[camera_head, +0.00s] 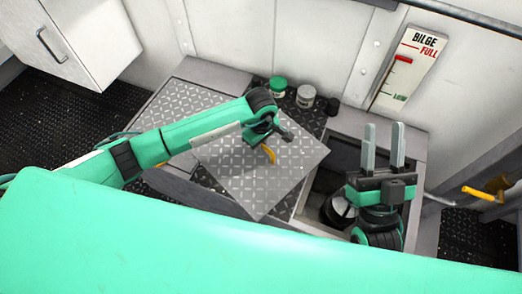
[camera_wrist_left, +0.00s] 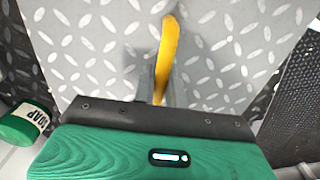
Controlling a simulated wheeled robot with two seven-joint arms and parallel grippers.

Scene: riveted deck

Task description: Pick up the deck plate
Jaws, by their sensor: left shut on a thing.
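The deck plate (camera_head: 245,182) is a grey diamond-tread square with a yellow handle (camera_head: 268,154). My left gripper (camera_head: 271,147) is shut on that handle, which shows between the fingers in the left wrist view (camera_wrist_left: 163,70). The plate sits turned at an angle to the bench and overlaps the dark opening (camera_head: 322,190) at its right. It looks raised, but I cannot tell how far or whether an edge touches. My right gripper (camera_head: 383,130) is open and empty, fingers pointing up, right of the plate.
A green soap tub (camera_head: 278,86) and a grey-lidded jar (camera_head: 305,96) stand behind the plate; the soap also shows in the left wrist view (camera_wrist_left: 24,124). A bilge gauge (camera_head: 408,66) is on the back wall. A white cabinet (camera_head: 72,40) hangs at left.

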